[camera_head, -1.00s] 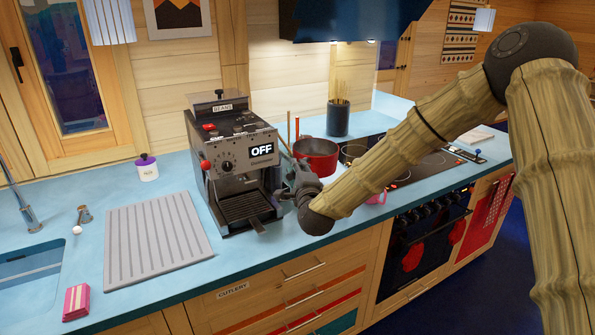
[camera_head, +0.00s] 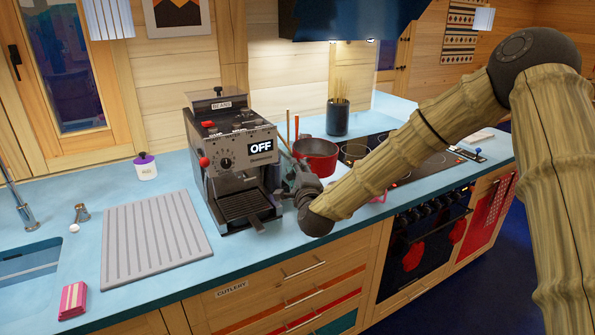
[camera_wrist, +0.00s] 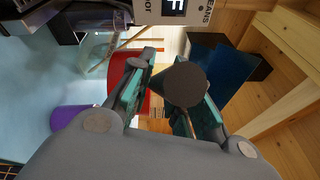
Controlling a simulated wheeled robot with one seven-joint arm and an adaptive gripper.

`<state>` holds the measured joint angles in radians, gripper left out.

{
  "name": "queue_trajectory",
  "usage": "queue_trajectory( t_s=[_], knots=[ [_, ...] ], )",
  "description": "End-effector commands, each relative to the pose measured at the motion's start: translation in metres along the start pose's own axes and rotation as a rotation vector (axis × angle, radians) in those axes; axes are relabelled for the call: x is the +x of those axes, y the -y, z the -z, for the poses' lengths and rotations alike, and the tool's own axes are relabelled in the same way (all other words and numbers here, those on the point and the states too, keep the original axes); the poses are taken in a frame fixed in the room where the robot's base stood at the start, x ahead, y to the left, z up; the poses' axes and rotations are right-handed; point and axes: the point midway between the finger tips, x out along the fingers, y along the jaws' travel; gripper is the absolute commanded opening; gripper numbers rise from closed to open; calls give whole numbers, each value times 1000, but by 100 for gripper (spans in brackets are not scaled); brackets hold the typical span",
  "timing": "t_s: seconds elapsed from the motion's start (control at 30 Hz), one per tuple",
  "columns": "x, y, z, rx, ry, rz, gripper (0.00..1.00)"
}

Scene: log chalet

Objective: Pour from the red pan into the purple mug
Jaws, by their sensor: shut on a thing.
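The red pan (camera_head: 318,164) shows in the head view just right of the coffee machine, over the far part of the counter beside the hob. In the wrist view part of its red body (camera_wrist: 150,103) shows behind my fingers. My gripper (camera_head: 297,182) is at the machine's right side, in front of the pan. In the wrist view my gripper (camera_wrist: 173,100) has its teal pads on either side of a dark rounded piece, which looks like the pan's handle end. A purple object, apparently the purple mug (camera_wrist: 68,119), is at the lower left there. The arm may hide it in the head view.
The coffee machine (camera_head: 232,160) stands close to my gripper's left. A dark utensil pot (camera_head: 338,118) stands behind the pan. The hob (camera_head: 415,165) is to the right; a grey drainboard (camera_head: 155,240) lies left.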

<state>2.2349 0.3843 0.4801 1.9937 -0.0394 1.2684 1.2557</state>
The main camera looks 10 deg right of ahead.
Motion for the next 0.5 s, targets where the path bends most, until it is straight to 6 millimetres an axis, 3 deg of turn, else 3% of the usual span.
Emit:
queue_trajectory(
  t_s=[0.5],
  knots=[
    [0, -2, 0, 17, 4, 17, 0]
  ],
)
